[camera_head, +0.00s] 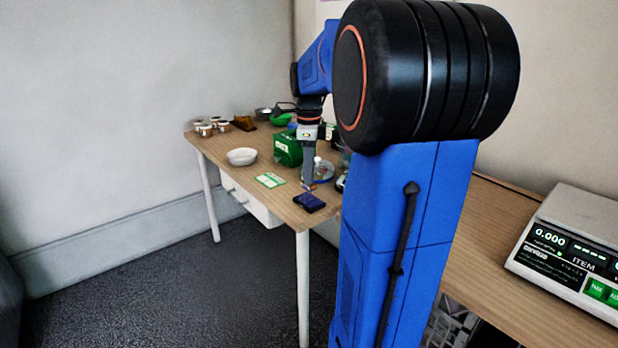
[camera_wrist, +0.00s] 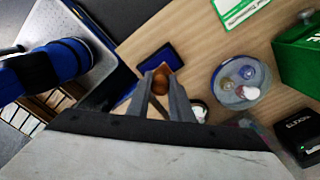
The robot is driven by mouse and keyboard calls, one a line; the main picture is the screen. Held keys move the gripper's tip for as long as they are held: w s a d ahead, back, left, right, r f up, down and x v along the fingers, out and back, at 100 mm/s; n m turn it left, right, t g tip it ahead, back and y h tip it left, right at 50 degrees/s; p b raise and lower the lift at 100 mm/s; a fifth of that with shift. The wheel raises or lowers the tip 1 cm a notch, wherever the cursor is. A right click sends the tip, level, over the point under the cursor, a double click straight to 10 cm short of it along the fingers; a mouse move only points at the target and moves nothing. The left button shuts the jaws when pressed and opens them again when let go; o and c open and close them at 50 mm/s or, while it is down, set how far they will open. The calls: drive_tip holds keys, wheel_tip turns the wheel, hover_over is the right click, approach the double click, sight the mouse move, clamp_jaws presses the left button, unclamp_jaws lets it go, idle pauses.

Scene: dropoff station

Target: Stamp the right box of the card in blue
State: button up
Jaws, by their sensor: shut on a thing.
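My gripper (camera_wrist: 165,88) is shut on a stamp with a brown wooden round handle (camera_wrist: 159,84), which shows between the fingertips in the wrist view. In the head view my gripper (camera_head: 308,184) points down over the dark blue ink pad (camera_head: 309,203) near the table's front edge. The pad also shows in the wrist view (camera_wrist: 154,63), just beyond the stamp. I cannot tell whether the stamp touches it. The green and white card (camera_head: 270,180) lies flat left of the pad; part of it shows at the top of the wrist view (camera_wrist: 240,8). Its boxes are too small to read.
A round dish (camera_wrist: 222,100) with small items stands right of the pad in the wrist view, near a green box (camera_wrist: 296,62) and a black device (camera_wrist: 298,140). A white bowl (camera_head: 242,157) stands behind the card.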

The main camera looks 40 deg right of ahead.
drive_tip(key=shift+r, duration=1.55)
drive_tip(key=s+d+f+m, duration=0.1)
drive_tip(key=s+d+m, duration=0.2)
drive_tip(key=s+d, duration=0.35)
drive_tip(key=s+d+m, duration=0.3)
drive_tip(key=s, duration=0.7)
drive_tip(key=s+d+f+m, duration=0.1)
drive_tip(key=s+d+m, duration=0.2)
drive_tip(key=s+d, duration=0.35)
drive_tip(key=shift+s+a+f, duration=0.2)
drive_tip(key=shift+a+f, duration=0.05)
drive_tip(key=shift+f, duration=0.65)
drive_tip(key=shift+s+a+f, duration=0.15)
drive_tip(key=shift+a+f, duration=0.05)
drive_tip(key=shift+f, duration=0.75)
drive_tip(key=shift+s+a+f, duration=0.2)
drive_tip(key=shift+a+f, duration=0.05)
drive_tip(key=shift+f, duration=0.65)
drive_tip(key=shift+f, duration=0.5)
wheel_tip(320, 180, up, 7)
idle(0.3)
